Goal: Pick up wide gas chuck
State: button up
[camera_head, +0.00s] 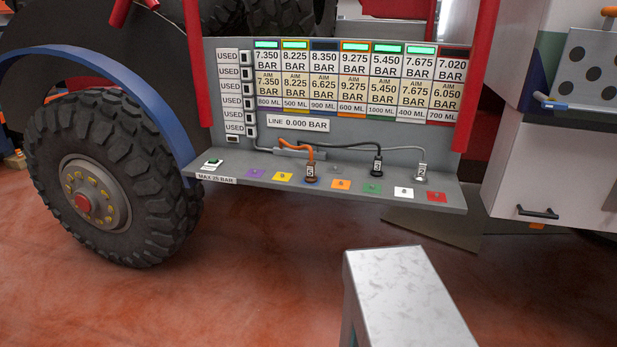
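Three hose-end chucks stand on the grey shelf (330,188) below the pressure panel. One chuck (311,173) is on a thick orange hose and has a tag that seems to read 5. A second chuck (376,169) is on a black hose, tagged 3. A third chuck (421,174) is on a thin grey hose, tagged 2. They are small here; I cannot tell for sure which is the wide gas chuck, though the orange hose looks thickest. My gripper is not in view.
The panel (297,125) with pressure readouts rises behind the shelf. A big tyre (105,165) stands at left and a white cabinet (555,160) at right. A pale block-like shape (405,300) fills the lower right foreground. Reddish floor lies open in front of the shelf.

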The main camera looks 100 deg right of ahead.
aim_at(310, 177)
jog(key=z, duration=0.2)
jog(key=i, duration=0.5)
jog(key=z, duration=0.4)
jog(key=k, duration=0.15)
jog(key=z, duration=2.3)
